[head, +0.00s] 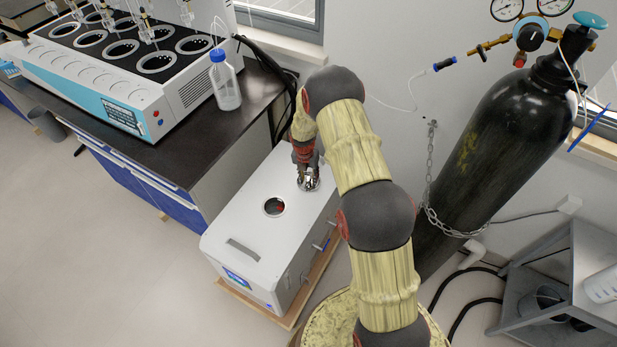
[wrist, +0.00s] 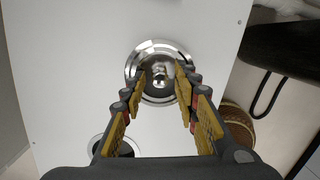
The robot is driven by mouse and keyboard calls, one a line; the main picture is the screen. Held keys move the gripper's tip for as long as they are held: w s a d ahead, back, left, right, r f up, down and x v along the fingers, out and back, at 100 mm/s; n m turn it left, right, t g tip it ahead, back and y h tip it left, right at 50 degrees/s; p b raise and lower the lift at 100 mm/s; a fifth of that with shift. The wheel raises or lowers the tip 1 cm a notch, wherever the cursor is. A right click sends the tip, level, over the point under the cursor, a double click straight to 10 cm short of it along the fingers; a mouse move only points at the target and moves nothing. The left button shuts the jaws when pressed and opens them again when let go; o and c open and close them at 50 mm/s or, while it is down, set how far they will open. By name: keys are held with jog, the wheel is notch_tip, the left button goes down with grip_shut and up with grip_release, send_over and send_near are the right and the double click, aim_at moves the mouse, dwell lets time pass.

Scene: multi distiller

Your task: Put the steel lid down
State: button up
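The steel lid (wrist: 158,50) is a round, shiny disc with a small knob in its middle. In the wrist view it appears to lie flat on the white top of the box unit (head: 245,222). In the head view the lid (head: 309,184) shows as a bright patch under my gripper (head: 306,167), near the box's back end. My gripper (wrist: 161,76) is open, with its yellow-padded fingers reaching over the lid on both sides of the knob. I see a gap between the fingertips and the knob. The fingers hide parts of the lid's rim.
A round open hole (head: 274,207) is in the box top, in front of the lid. A dark bench (head: 185,150) with a distiller unit (head: 125,75) and a blue-capped bottle (head: 225,85) stands left. A chained black gas cylinder (head: 510,130) stands right.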

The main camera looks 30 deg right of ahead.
jog(key=shift+r, duration=0.1)
notch_tip(320, 180, up, 12)
jog(key=a+p, duration=0.2)
jog(key=p, duration=0.2)
notch_tip(320, 180, up, 14)
jog(key=m+t, duration=0.1)
jog(key=m, duration=0.4)
send_over(306, 184)
jog(key=s+a, duration=0.2)
jog(key=a, duration=0.1)
jog(key=s+a+r+m+t, duration=0.1)
jog(key=s+a+r+m, duration=0.1)
jog(key=s+r+m, duration=0.35)
jog(key=s+a+r+m, duration=0.2)
jog(key=s+a+r, duration=0.1)
jog(key=r, duration=0.6)
jog(key=s+a+r+m+t, duration=0.1)
jog(key=s+a+r+m, duration=0.1)
jog(key=s+m, duration=0.3)
jog(key=s+a+r+m+t, duration=0.1)
jog(key=s+r+m, duration=0.3)
jog(key=s, duration=0.7)
jog(key=s+a+r+m+t+y, duration=0.1)
jog(key=s+a+r+m, duration=0.2)
jog(key=s, duration=0.5)
jog(key=r+m, duration=0.1)
jog(key=m, duration=0.1)
jog(key=shift+s+a+r+m, duration=0.2)
jog(key=shift+a+m, duration=0.05)
jog(key=shift+m, duration=0.1)
